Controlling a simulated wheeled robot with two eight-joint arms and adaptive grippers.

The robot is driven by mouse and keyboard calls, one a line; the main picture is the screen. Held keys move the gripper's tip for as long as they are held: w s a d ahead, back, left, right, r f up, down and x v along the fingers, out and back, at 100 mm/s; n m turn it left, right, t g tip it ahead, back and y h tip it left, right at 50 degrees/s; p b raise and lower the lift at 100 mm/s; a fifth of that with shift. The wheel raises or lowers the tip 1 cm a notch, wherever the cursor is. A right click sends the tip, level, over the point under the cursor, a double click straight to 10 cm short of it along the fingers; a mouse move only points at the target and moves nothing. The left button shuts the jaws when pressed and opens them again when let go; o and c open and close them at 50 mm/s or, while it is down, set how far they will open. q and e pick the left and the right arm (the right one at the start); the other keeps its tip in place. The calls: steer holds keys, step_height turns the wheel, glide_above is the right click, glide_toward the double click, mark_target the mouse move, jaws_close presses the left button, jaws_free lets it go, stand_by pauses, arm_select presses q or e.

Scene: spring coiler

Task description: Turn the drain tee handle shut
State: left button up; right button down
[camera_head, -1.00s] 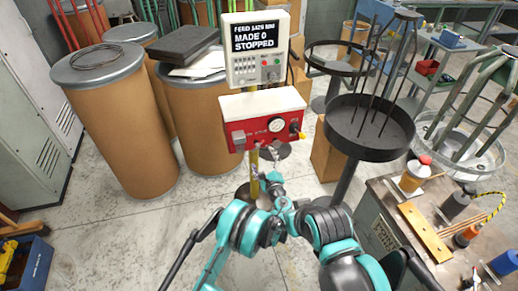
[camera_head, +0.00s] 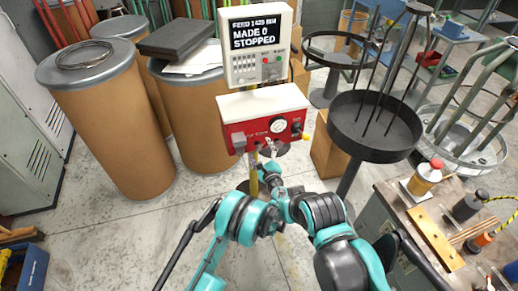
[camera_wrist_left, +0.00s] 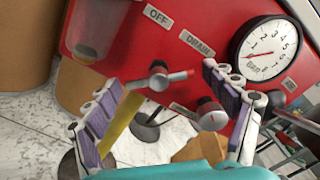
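The red panel (camera_head: 262,117) of the machine stands ahead, with a gauge and small controls. In the left wrist view the drain tee handle (camera_wrist_left: 160,77), a grey tee with a red tip, sticks out below the DRAIN label (camera_wrist_left: 196,44). An OFF label (camera_wrist_left: 157,16) is to its upper left. My left gripper (camera_wrist_left: 168,108) is open, its purple-padded fingers to either side of the handle in the picture; I cannot tell contact. In the head view my left gripper (camera_head: 267,155) is just under the panel, its fingers small and partly hidden. My right gripper is not in view.
A round grey knob (camera_wrist_left: 209,114) lies close to the right finger. A pressure gauge (camera_wrist_left: 264,48) is at upper right. Cardboard drums (camera_head: 118,120) stand left, a black round tray (camera_head: 372,128) right, and a workbench (camera_head: 420,225) with bottles at lower right.

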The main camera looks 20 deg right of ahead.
arm_select(q)
steer(key=c, duration=0.8)
steer(key=shift+w, duration=0.1)
steer(key=shift+n, duration=0.4)
steer(key=n, duration=0.3)
steer(key=shift+n, duration=0.4)
steer(key=n, duration=0.4)
steer(key=shift+r, duration=0.1)
steer(key=n, duration=0.9)
steer(key=shift+r, duration=0.1)
steer(key=shift+n, duration=0.3)
